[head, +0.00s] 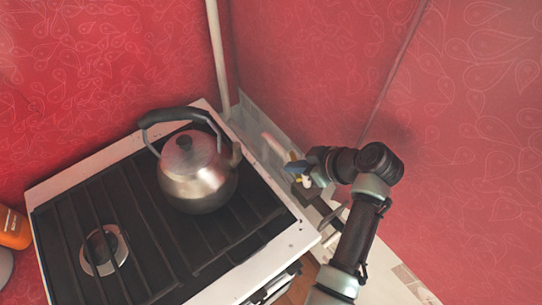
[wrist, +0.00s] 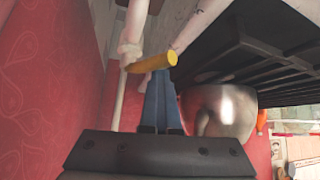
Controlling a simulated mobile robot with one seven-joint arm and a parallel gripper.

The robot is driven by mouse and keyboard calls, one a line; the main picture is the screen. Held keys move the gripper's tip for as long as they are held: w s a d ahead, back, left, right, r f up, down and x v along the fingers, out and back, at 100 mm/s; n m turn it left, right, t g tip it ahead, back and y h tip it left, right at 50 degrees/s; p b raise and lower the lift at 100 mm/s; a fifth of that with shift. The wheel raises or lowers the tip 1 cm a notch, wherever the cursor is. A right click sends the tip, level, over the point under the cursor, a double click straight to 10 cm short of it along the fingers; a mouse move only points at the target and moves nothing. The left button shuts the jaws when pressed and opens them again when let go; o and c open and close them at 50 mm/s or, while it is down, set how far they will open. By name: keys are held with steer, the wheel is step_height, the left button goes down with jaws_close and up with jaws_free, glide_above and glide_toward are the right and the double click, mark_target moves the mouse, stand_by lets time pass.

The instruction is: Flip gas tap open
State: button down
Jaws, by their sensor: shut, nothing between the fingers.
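The gas tap's yellow handle (wrist: 153,62) shows in the wrist view, sticking out to the right from a white pipe (wrist: 133,40). My gripper (wrist: 161,74) has its two blue fingers closed together with nothing between them. The fingertips are right by the outer half of the handle and seem to meet its lower edge; I cannot tell whether they touch. In the head view my gripper (head: 288,166) is in the corner behind the stove's right side, and only a small yellow bit of the handle (head: 297,181) shows beside it, mostly hidden by my arm.
A metal kettle (head: 197,178) with a black handle stands on the dark grate of the white stove (head: 262,276), left of my gripper. It also shows in the wrist view (wrist: 225,112). A vertical white pipe (head: 217,55) and red patterned walls close in the corner. An orange bottle (head: 14,228) is at far left.

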steer(key=shift+w+d+f+b, duration=0.15)
steer(key=shift+d+b, duration=0.25)
steer(key=shift+d, duration=0.25)
steer(key=shift+w+d+r+b, duration=0.15)
steer(key=shift+d+b, duration=0.2)
steer(key=shift+d, duration=0.25)
steer(key=shift+w+d+r, duration=0.1)
steer(key=shift+w+d, duration=0.05)
steer(key=shift+d, duration=0.2)
steer(key=shift+d+r, duration=0.1)
steer(key=shift+r, duration=0.05)
steer(key=v, duration=1.2)
steer(key=shift+s+a+b, duration=0.25)
steer(key=shift+s+b, duration=0.05)
steer(key=shift+s, duration=0.05)
